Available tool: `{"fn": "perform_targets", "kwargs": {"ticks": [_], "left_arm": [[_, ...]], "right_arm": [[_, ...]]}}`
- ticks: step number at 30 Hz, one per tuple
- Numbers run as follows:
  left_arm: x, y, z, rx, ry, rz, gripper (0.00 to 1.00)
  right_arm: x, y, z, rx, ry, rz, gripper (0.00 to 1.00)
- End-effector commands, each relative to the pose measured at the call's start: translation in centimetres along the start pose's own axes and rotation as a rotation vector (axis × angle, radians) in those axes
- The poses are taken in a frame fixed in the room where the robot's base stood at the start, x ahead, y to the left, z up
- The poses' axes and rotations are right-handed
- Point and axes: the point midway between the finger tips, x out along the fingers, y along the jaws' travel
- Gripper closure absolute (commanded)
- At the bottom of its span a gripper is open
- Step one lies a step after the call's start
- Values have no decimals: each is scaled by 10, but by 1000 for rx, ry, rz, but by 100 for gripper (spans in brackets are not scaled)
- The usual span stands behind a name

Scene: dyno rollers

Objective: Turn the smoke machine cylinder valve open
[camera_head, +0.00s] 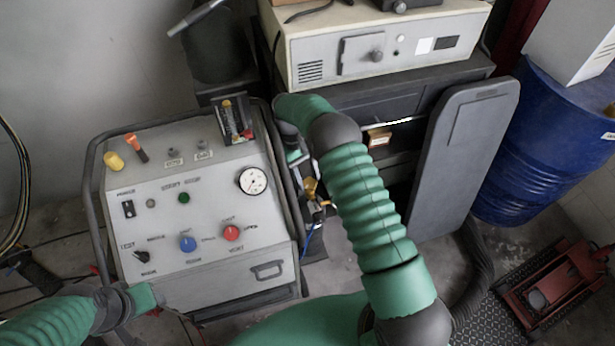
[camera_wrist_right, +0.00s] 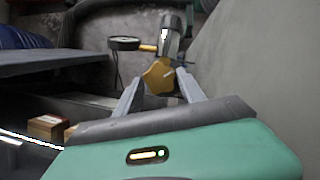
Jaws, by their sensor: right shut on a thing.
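The yellow valve knob (camera_wrist_right: 158,76) is between the two grey fingers of my right gripper (camera_wrist_right: 160,82), which is shut on it. A grey metal fitting (camera_wrist_right: 171,38) rises behind the knob, with a dark round gauge (camera_wrist_right: 125,43) to its left. In the head view, brass-coloured fittings (camera_head: 310,188) show in the gap beside the smoke machine (camera_head: 205,215). My right arm reaches over this gap, and its wrist hides much of the valve; the cylinder body is not clear. My left forearm comes in at lower left; its fingers do not show.
The machine's front panel has knobs, a gauge (camera_head: 253,181) and a tubular frame (camera_head: 87,190). A grey box (camera_head: 390,45) stands on a dark cabinet behind. A grey panel (camera_head: 460,150), a blue drum (camera_head: 540,140) and a red jack (camera_head: 550,290) are at right.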

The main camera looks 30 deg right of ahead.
Motion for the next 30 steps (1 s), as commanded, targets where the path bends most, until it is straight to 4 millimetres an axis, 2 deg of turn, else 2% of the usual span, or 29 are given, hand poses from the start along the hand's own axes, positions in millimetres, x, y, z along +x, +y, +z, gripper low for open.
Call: {"fn": "perform_targets", "kwargs": {"ticks": [12, 13, 17, 18, 26, 30], "left_arm": [[0, 0, 0, 0, 0, 0, 54], [0, 0, 0, 0, 0, 0, 54], [0, 0, 0, 0, 0, 0, 54], [0, 0, 0, 0, 0, 0, 54], [0, 0, 0, 0, 0, 0, 54], [-7, 0, -2, 0, 0, 0, 54]], "right_arm": [[-4, 2, -3, 1, 15, 5, 94], [-4, 2, -3, 1, 15, 5, 52], [-2, 1, -2, 1, 10, 4, 35], [-2, 1, -2, 1, 9, 3, 32], [-1, 0, 0, 0, 5, 1, 32], [-9, -1, 3, 0, 4, 1, 32]]}}
